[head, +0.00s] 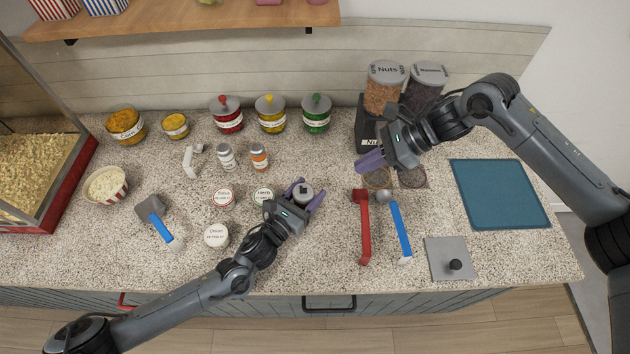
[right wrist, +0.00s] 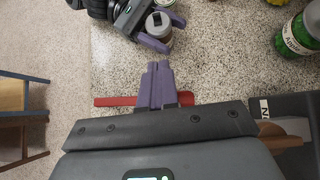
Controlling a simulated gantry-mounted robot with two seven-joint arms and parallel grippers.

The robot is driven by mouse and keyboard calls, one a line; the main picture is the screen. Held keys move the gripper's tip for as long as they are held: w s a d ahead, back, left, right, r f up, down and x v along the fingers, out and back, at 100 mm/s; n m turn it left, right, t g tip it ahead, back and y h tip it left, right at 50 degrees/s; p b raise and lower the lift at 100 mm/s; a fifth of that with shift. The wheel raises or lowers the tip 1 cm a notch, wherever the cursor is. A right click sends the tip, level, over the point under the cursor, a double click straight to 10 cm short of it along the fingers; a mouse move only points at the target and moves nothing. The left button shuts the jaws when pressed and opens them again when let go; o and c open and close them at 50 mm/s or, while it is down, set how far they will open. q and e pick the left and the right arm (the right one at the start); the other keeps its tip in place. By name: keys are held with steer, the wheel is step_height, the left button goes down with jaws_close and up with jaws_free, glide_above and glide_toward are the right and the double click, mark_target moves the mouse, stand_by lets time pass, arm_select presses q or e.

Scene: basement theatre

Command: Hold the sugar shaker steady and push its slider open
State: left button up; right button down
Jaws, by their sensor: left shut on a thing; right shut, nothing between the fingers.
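The sugar shaker (head: 302,190) is a small round container with a grey lid, standing at the middle of the counter. In the right wrist view the shaker (right wrist: 160,24) shows a dark patch on its lid; whether the slider is open I cannot tell. My left gripper (head: 307,194) is shut on the shaker, with one purple finger on each side of it. My right gripper (head: 366,163) is shut and empty, above the counter to the right of the shaker and apart from it. Its purple fingertips (right wrist: 157,70) point toward the shaker in the right wrist view.
Lidded jars (head: 271,115) line the back. A nuts dispenser (head: 384,88) stands behind my right gripper. The counter front of the shaker is clear.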

steer(key=shift+a+f, duration=0.1)
glide_toward(303, 190)
steer(key=x, duration=0.4)
steer(key=shift+f, duration=0.55)
steer(key=shift+a, duration=0.75)
